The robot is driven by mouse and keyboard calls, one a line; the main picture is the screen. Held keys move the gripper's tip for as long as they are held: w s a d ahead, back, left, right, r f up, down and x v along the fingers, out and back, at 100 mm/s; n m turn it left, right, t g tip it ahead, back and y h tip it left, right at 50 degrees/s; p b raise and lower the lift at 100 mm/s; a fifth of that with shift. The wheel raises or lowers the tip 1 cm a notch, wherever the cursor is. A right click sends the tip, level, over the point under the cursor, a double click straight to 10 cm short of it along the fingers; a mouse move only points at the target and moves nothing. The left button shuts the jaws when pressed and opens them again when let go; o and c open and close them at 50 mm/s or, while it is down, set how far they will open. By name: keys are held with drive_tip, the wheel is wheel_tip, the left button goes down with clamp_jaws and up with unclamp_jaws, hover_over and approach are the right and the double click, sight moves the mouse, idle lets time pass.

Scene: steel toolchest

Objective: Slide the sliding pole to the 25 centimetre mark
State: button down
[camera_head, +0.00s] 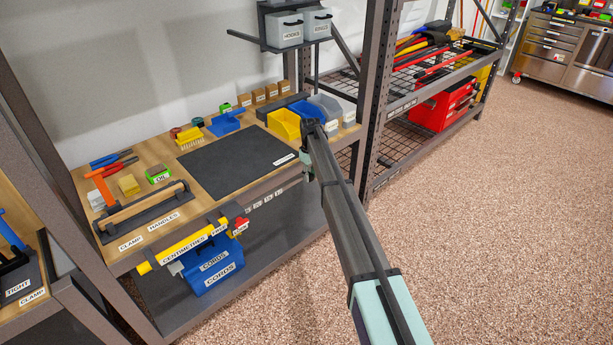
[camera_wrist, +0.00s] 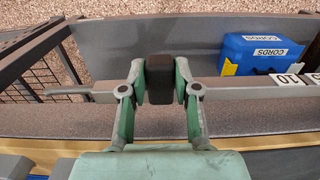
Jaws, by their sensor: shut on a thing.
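In the wrist view my gripper (camera_wrist: 160,92) is shut on a dark block-shaped handle (camera_wrist: 160,70), one finger on each side. A white scale strip (camera_wrist: 291,79) with an upside-down "10" is at the right edge, apart from the fingers. I cannot read a 25 mark.
A blue cords box (camera_wrist: 258,54) stands beyond the pole at right; it also shows under the bench in the head view (camera_head: 217,273). The workbench (camera_head: 160,152) holds bins and tools. A wire rack (camera_wrist: 38,60) is at the wrist view's left.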

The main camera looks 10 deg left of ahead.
drive_tip(key=shift+w+d, duration=0.4)
drive_tip(key=shift+w, duration=0.05)
drive_tip(key=c, duration=0.8)
unclamp_jaws()
drive_tip(key=shift+c, duration=0.2)
wheel_tip(320, 180, up, 12)
